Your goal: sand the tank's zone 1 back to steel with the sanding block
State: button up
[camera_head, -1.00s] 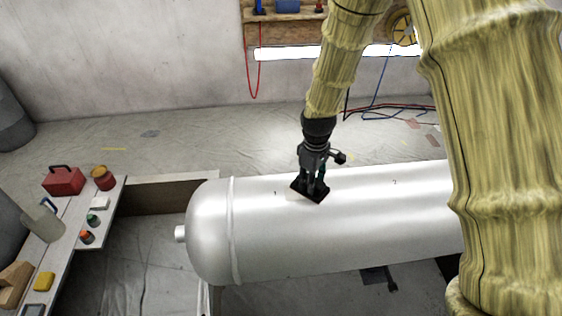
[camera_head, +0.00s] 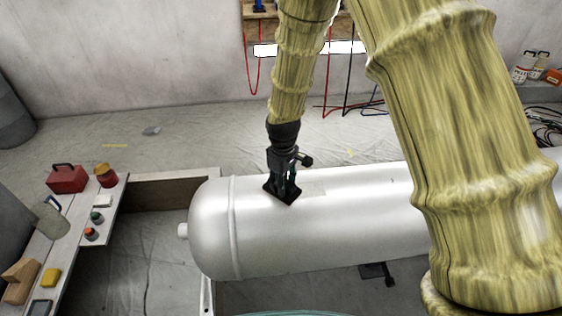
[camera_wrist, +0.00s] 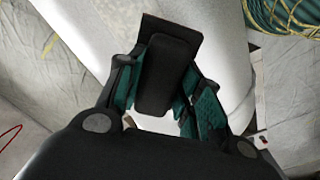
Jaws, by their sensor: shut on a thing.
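The tank (camera_head: 320,235) is a pale silvery cylinder lying on its side, with a raised band near its left end. My gripper (camera_head: 284,183) is shut on the dark sanding block (camera_head: 284,197), which is down at the tank's upper surface near the left end. Whether it touches is hard to tell. A duller greyish patch (camera_head: 313,188) shows on the tank just right of the block. The zone 1 mark is not visible now. In the wrist view the black block (camera_wrist: 167,70) sits between my green-padded fingers, above the pale tank (camera_wrist: 225,55).
A bench (camera_head: 68,268) at left holds a red toolbox (camera_head: 67,179), a jug (camera_head: 50,220), a yellow block (camera_head: 50,278) and several small pots. Cables lie on the sheeted floor behind the tank. My arm hides the tank's right part.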

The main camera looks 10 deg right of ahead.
jog(key=shift+d+r+p, duration=0.1)
jog(key=shift+r+p, duration=2.6)
jog(key=shift+r, duration=1.2)
